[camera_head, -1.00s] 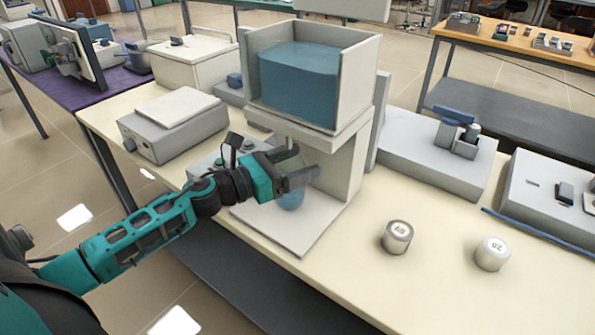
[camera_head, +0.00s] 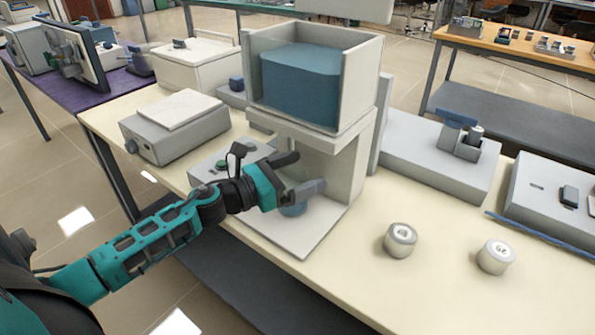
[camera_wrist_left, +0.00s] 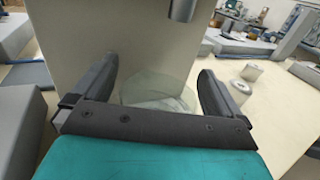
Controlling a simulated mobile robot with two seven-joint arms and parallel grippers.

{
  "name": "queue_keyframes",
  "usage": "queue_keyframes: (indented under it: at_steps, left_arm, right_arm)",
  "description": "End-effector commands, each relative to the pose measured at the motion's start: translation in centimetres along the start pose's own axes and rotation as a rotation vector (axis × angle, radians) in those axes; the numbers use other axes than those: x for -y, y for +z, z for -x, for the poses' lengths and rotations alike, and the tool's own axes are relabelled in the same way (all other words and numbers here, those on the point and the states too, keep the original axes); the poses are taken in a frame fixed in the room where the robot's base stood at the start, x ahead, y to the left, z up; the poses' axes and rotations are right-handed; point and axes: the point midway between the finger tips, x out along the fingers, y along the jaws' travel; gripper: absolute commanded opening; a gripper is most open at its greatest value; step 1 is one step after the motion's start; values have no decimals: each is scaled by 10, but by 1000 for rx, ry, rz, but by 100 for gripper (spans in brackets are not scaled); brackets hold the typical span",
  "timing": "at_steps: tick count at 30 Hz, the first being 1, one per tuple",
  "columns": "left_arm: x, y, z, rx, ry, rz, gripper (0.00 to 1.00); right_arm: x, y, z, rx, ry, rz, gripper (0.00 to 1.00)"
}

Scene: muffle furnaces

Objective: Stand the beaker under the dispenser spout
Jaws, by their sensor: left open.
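In the left wrist view the glass beaker (camera_wrist_left: 158,92) sits between the spread fingers (camera_wrist_left: 158,82), with a gap to each. The grey spout (camera_wrist_left: 183,9) is at the top of that view, above and a little right of the beaker. My right gripper is out of view.
A blue-filled tank (camera_head: 300,88) tops the dispenser. A grey box with a flat plate (camera_head: 175,125) stands to the left. Two small labelled cylinders (camera_head: 400,240) (camera_head: 495,256) stand on the bench at right.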

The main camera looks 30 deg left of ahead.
Motion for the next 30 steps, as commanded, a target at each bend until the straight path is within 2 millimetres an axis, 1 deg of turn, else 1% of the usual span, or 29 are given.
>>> queue_keyframes:
  at_steps: [4,5,11,21,25,30]
  left_arm:
    - [0,6,0,0,0,0,100]
    - [0,3,3,-1,0,1,100]
    - [0,0,31,-4,1,2,100]
    - [0,1,90,-2,2,3,100]
    - [0,2,107,-2,1,2,100]
    - [0,3,118,0,0,1,100]
  right_arm:
    - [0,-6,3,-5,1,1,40]
    - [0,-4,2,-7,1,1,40]
    - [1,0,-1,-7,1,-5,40]
    - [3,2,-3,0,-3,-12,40]
    - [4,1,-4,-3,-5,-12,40]
    - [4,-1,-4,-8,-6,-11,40]
